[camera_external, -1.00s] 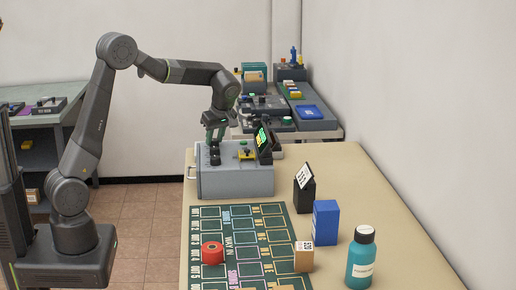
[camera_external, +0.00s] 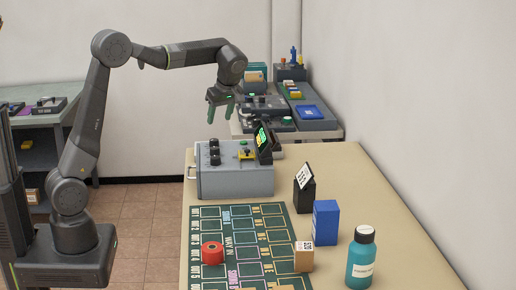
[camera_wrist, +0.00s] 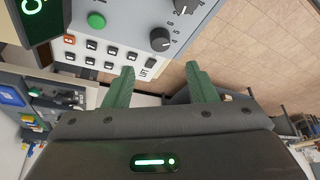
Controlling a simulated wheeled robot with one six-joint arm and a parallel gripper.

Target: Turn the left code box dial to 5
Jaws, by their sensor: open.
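The code box (camera_external: 236,182) is a grey case on the tan table, with a column of black dials (camera_external: 214,152) on its left side and a tilted screen (camera_external: 263,139) with green digits. My gripper (camera_external: 221,108) is open and empty, pointing down above the dials and clear of them. In the wrist view, my green fingers (camera_wrist: 160,68) are apart with nothing between them. One black dial (camera_wrist: 160,40) shows beyond the fingertips, and another dial (camera_wrist: 187,5) is cut by the top edge. Printed numbers surround them, but the pointer settings are too small to tell.
A green button (camera_wrist: 96,20) and several small keys (camera_wrist: 112,51) share the panel. A green printed mat (camera_external: 255,225), red roll (camera_external: 212,253), small carton (camera_external: 304,257), blue box (camera_external: 325,222), black stand (camera_external: 304,195) and teal bottle (camera_external: 361,260) are nearer. Space above the box is free.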

